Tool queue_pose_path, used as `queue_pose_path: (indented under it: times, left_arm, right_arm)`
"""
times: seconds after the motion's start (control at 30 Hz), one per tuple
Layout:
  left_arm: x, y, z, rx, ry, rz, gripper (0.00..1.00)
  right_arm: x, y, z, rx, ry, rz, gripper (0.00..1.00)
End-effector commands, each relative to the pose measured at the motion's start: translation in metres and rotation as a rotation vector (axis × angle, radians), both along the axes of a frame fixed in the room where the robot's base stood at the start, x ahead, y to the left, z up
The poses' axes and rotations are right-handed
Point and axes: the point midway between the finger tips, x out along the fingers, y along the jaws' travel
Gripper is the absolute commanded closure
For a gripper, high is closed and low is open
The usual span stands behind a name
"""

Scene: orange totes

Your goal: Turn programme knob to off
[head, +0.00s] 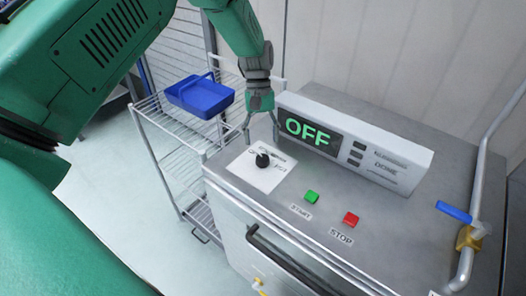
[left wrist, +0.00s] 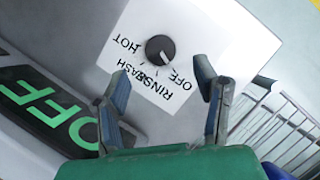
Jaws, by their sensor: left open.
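The programme knob (head: 262,160) is a small black dial on a white label plate (head: 245,171) at the left of the machine's steel top. In the left wrist view the knob (left wrist: 160,48) is ringed by the words HOT, WASH, RINSE and OFF. A pale mark shows on its lower side; I cannot tell exactly which word it meets. The display (head: 308,132) reads OFF in green. My left gripper (head: 262,132) is open and empty, just behind the knob. In the left wrist view its fingers (left wrist: 163,77) are apart, with the knob beyond their tips. My right gripper is not in view.
A green START button (head: 312,197) and a red STOP button (head: 351,219) sit right of the knob. The display box (head: 405,165) stands behind them. A wire rack (head: 165,135) with a blue basket (head: 200,97) is at the left. A pipe with a blue-handled valve (head: 454,212) is at the right.

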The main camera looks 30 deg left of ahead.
Motion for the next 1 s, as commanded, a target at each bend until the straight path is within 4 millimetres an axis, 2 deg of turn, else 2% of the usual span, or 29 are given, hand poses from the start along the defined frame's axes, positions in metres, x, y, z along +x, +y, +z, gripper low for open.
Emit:
queue_pose_path:
  times: [0.13,0.33,1.0]
  left_arm:
    - [0.010,0.008,0.028,-0.002,-0.003,0.000,0.45]
    - [0.017,0.014,0.049,-0.001,0.001,0.000,0.45]
    - [0.018,0.015,0.053,-0.001,0.002,0.000,0.45]
  right_arm:
    - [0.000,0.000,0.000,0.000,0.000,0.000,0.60]
    - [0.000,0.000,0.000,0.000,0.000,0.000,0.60]
    - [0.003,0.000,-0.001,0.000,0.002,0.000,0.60]
